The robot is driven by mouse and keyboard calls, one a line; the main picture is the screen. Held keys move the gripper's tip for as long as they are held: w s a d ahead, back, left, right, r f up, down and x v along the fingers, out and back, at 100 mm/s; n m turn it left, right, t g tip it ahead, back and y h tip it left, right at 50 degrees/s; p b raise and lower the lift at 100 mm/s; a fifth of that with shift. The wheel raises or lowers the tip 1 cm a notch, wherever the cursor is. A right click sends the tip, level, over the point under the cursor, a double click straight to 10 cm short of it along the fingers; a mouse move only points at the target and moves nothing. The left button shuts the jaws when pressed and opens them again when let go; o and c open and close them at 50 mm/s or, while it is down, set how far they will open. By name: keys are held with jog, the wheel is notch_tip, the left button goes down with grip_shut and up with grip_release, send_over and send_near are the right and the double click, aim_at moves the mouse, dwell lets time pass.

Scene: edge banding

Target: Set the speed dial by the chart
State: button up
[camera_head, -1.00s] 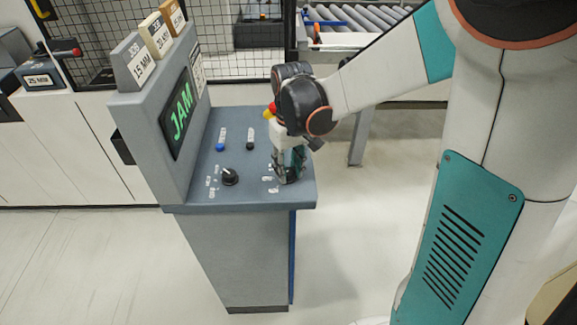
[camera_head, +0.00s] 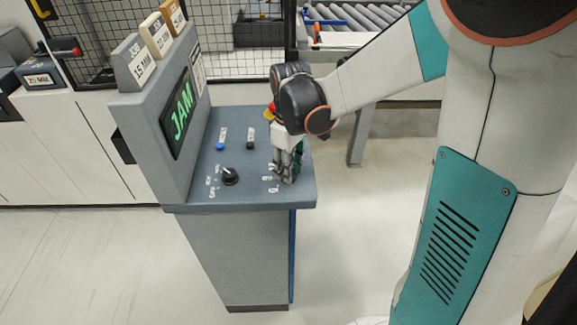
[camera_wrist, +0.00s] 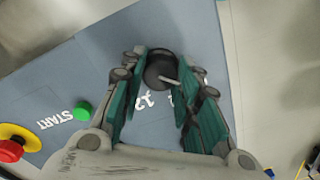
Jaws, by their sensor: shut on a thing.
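My gripper (camera_head: 287,178) points down at the right part of the console's sloping panel. In the wrist view its teal fingers (camera_wrist: 161,85) are shut on a round black dial (camera_wrist: 160,68), one finger on each side. A pale pointer line on the dial points right and slightly down in that view. White numbers beside the dial are partly hidden by the fingers; one looks like 12. A white chart (camera_head: 197,70) is on the console's upright face, beside the screen; its text is too small to read.
The screen (camera_head: 180,113) reads JAM in green. Another black knob (camera_head: 230,176), a blue button (camera_head: 220,147) and a black button (camera_head: 250,145) are on the panel. The wrist view shows a green START button (camera_wrist: 82,111) and a red stop button (camera_wrist: 10,150).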

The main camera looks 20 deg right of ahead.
jog(key=o, duration=1.1)
notch_tip(320, 180, up, 12)
jog(key=shift+d, duration=0.15)
jog(key=s+m+t, duration=0.2)
jog(key=s, duration=0.3)
jog(key=s+f+m+t+b, duration=0.1)
jog(key=s+m+t, duration=0.2)
jog(key=s, duration=0.2)
jog(key=s+f+m+t+b, duration=0.1)
jog(key=s+m+t, duration=0.1)
jog(key=s, duration=0.3)
jog(key=shift+a+f, duration=0.2)
jog(key=shift+a, duration=0.05)
